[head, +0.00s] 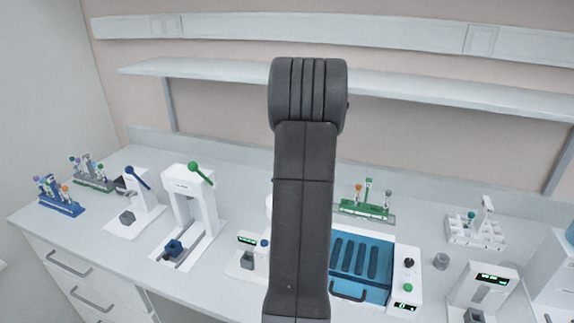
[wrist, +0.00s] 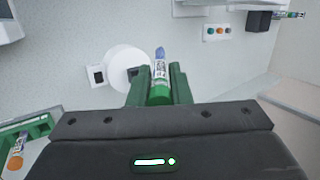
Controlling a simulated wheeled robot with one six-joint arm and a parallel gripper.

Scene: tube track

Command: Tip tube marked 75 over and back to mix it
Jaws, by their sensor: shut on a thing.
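My gripper (wrist: 160,88) is shut on a tube (wrist: 160,76) in the wrist view. The tube has a white label with dark marks too small to read, so I cannot confirm the 75. Its far end is blue-violet, and its near end between the green fingers is green. The tube appears clear of any rack. In the head view my dark arm stands in the middle and the gripper and held tube are hidden.
A green rack (head: 366,213) with tubes stands behind the blue-topped device (head: 342,290). A blue rack (head: 66,209) is at far left. White lever devices (head: 190,205) stand left of my arm. A white rack (head: 474,238) is at right. A shelf (head: 400,85) runs above.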

